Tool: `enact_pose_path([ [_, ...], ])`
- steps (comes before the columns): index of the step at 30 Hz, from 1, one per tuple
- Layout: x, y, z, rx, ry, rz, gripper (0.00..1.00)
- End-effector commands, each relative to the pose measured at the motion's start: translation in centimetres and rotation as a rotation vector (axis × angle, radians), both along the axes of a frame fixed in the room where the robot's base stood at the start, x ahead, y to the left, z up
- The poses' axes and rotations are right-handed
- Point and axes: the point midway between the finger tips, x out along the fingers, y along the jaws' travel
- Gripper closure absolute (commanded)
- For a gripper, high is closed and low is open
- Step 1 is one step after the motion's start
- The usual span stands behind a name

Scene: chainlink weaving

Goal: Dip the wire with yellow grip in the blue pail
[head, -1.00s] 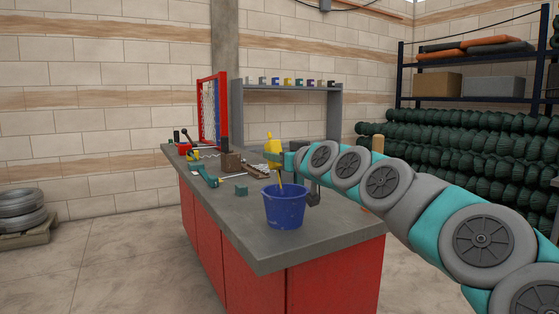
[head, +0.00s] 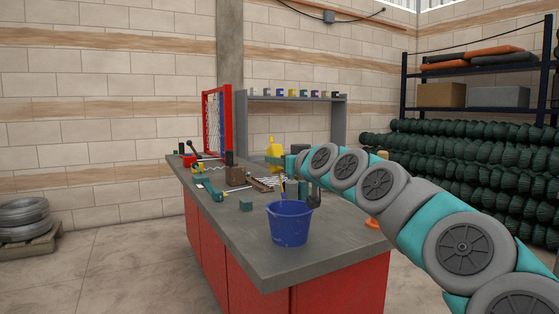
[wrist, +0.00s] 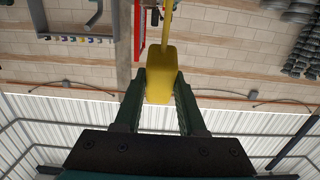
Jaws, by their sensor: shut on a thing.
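The blue pail (head: 290,228) stands upright on the grey bench top, near its front right edge. My gripper (head: 276,161) is shut on the yellow grip (head: 276,149) of the wire, above and behind the pail in the head view. A thin yellow length hangs below the grip towards the pail's rim; I cannot tell whether its lower end is inside. In the wrist view, the yellow grip (wrist: 162,78) sits between the two dark fingers of my gripper (wrist: 161,90), and a thin yellow rod runs from it out of the top.
A grey rack (head: 342,125) stands behind. An orange-based thing (head: 372,223) is right of the pail.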

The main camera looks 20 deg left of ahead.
Motion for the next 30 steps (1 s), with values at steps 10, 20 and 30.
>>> enact_pose_path([
  [10,0.0,0.0,0.0,0.001,-0.001,0.000,1.00],
  [20,0.1,-0.1,2.1,0.001,-0.001,-0.002,1.00],
  [30,0.0,-0.1,5.0,0.000,-0.001,-0.001,1.00],
])
